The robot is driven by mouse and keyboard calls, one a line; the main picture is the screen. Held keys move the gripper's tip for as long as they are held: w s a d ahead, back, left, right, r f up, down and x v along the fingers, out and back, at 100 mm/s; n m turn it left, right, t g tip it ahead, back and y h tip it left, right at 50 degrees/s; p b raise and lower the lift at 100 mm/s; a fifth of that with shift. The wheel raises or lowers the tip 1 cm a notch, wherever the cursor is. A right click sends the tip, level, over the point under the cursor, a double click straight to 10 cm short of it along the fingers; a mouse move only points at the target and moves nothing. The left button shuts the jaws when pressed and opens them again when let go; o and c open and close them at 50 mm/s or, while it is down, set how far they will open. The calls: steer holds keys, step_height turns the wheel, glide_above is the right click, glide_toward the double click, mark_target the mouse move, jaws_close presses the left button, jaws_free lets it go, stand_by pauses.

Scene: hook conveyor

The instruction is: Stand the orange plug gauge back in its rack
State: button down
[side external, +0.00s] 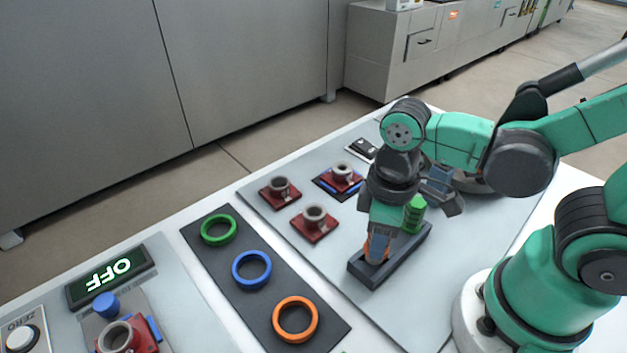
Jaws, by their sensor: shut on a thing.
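The dark grey rack (398,262) is a long block on the light grey board in front of my arm. My gripper (377,248) points down over the rack's near left end and is shut on the orange plug gauge (385,256). Only slivers of orange show around the fingers. The gauge's lower end is at the rack's top, and I cannot tell whether it is seated in a hole. A green plug gauge (413,214) stands upright towards the rack's far end, close beside my gripper.
A dark mat (268,303) holds a green ring (218,229), a blue ring (252,269) and an orange ring (295,318). Several red flanged parts (314,222) stand left of my gripper. An OFF display (111,277) and a blue knob (106,304) are at the lower left.

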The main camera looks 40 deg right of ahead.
steer(key=shift+f, duration=1)
stand_by(0.5)
steer(key=shift+c, duration=0.2)
jaws_free()
steer(key=shift+r, duration=0.1)
steer(key=shift+r, duration=3.45)
